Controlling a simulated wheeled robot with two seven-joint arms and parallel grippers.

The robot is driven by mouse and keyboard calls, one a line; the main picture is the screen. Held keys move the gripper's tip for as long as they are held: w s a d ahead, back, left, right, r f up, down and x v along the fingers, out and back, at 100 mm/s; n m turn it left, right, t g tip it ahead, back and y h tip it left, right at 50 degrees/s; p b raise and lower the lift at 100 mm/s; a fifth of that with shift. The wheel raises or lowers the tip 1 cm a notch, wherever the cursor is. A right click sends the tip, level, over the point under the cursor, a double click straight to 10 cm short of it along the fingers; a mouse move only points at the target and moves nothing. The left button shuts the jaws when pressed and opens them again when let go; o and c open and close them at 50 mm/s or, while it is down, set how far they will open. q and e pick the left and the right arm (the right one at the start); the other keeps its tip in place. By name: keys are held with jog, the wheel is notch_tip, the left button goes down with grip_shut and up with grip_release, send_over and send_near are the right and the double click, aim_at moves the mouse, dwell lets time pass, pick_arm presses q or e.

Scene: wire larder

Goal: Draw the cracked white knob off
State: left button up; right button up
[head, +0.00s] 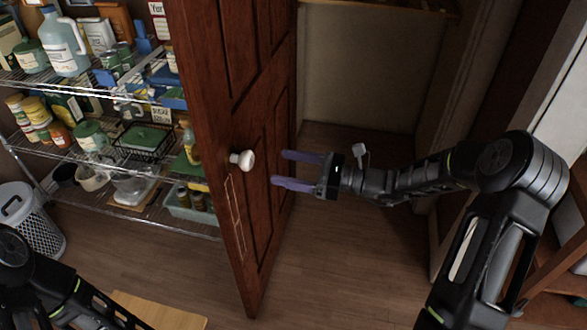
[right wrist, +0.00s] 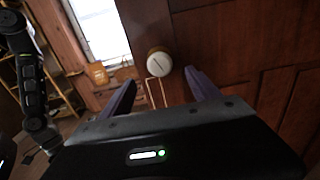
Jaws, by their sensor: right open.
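The white knob (head: 242,159) sticks out from the face of a dark red-brown panelled door (head: 245,70) that stands open. In the right wrist view the knob (right wrist: 159,63) is a pale round shape with a dark line across its face, ahead of and between the fingers. My right gripper (head: 288,169) is open and empty, with its purple fingers pointing left at the door edge, apart from the knob. In the right wrist view my right gripper (right wrist: 160,90) frames the knob from below. My left arm shows at the lower left of the head view; its gripper is out of the frame.
Wire shelves (head: 110,155) packed with jars, bottles and boxes stand behind the door at left. A white perforated bin (head: 35,225) stands on the floor at far left. An open doorway (head: 370,70) and bare wooden floor (head: 340,270) lie right of the door.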

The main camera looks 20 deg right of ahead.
aim_at(251, 161)
jog(key=shift+b+x, duration=0.85)
jog(key=shift+x, duration=3.5)
grip_shut()
